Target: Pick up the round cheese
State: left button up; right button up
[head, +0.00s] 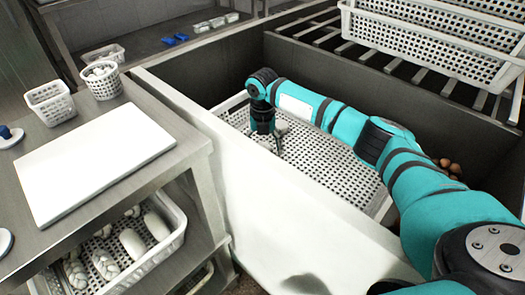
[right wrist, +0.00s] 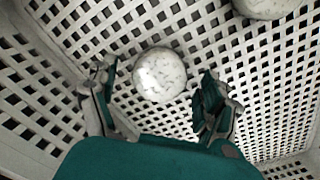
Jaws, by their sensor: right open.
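In the right wrist view a pale, speckled round cheese (right wrist: 160,75) lies on the perforated floor of a white basket (right wrist: 285,75). The open fingers of my right gripper (right wrist: 155,100) are on either side of it, with visible gaps, and nothing is gripped. A second pale round thing (right wrist: 268,6) is cut off at the top right of that view. In the head view my right gripper (head: 270,142) points down into the white basket (head: 320,155) inside a grey bin. It partly hides the small pale things below it. My left gripper is not in view.
The bin's pale front wall (head: 200,115) stands between the basket and a side table with a white board (head: 95,160). Stacked white baskets (head: 430,45) rest on slats behind. Brown round items (head: 448,165) lie at the bin's right, partly behind my arm.

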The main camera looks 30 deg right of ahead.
jog(key=c, duration=1.3)
